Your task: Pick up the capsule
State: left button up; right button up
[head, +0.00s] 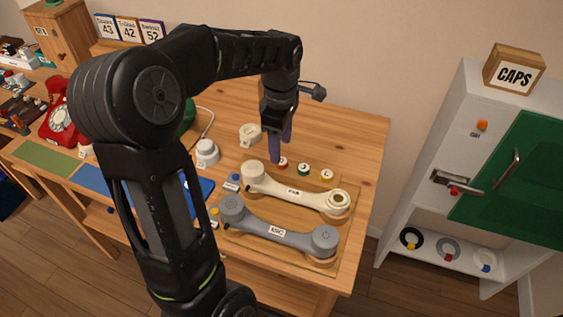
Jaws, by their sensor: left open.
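Three small round pieces stand in a row on the wooden table, and they look like capsules: a red-marked one (283,164), a green-marked one (304,170) and a yellow-marked one (327,175). Which of them is the task's capsule I cannot tell. My left gripper (281,150) points down with its bluish fingers apart, close over the red-marked piece and partly hiding it. Nothing shows between the fingers. Whether a finger touches the piece is unclear. My right gripper is not in view.
A cream handset (292,193) and a grey handset (277,235) lie on a wooden board in front of the pieces. A white knobbed part (206,152) and a cream part (250,133) stand to the left. A white cabinet (455,125) with a green panel stands right.

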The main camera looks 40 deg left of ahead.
aim_at(282, 161)
pick_arm(q)
jog(key=shift+f, duration=0.1)
notch_tip(282, 161, down, 5)
jog(key=shift+w+p, duration=0.15)
jog(key=shift+p, duration=0.15)
jog(key=shift+c, duration=0.5)
grip_shut()
dwell(0.4)
